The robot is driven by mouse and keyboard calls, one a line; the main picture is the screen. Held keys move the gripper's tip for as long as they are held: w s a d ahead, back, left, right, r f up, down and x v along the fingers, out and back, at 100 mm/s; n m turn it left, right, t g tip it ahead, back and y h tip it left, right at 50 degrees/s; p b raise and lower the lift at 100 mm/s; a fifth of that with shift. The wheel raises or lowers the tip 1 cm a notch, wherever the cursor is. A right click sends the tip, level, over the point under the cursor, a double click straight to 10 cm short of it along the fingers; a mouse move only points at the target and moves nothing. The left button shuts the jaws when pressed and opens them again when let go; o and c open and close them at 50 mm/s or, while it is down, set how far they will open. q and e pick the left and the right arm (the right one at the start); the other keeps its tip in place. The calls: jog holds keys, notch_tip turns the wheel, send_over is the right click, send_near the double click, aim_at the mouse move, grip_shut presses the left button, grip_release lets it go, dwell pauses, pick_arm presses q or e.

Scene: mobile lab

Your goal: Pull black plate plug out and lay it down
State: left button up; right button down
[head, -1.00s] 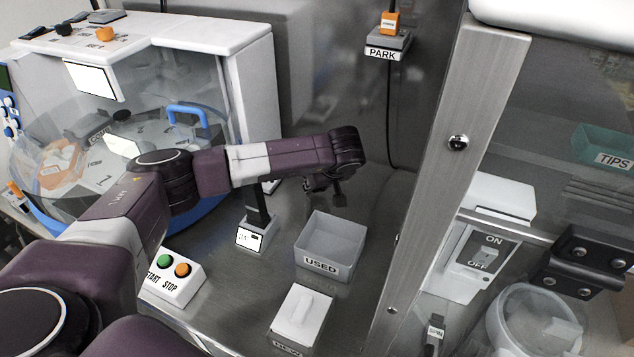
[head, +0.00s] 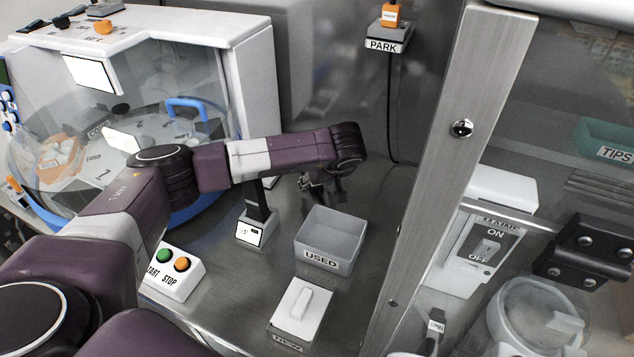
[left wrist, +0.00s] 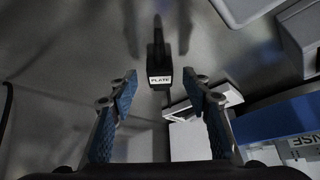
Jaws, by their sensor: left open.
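The black plug (left wrist: 159,55) with a white PLATE label shows in the left wrist view, upright in the picture, near a grey metal surface. My left gripper (left wrist: 160,92) is open, with one blue-padded finger on each side of the plug's line. The plug appears centred just beyond the fingertips, and no contact shows. In the head view my left gripper (head: 325,186) hangs from the arm's end, above and behind the USED bin. I cannot make out the plug there. My right gripper is not in view.
The open grey USED bin (head: 329,264) stands below my left gripper, with a lidded white box (head: 301,306) in front. A small display stand (head: 251,232) and the START/STOP box (head: 174,276) are left. An orange plug (head: 390,14) sits at the PARK holder (head: 389,46).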

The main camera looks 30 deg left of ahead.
pick_arm(q)
jog(key=v, duration=1.1)
jog(key=shift+r, duration=0.2)
jog(key=shift+s, duration=0.15)
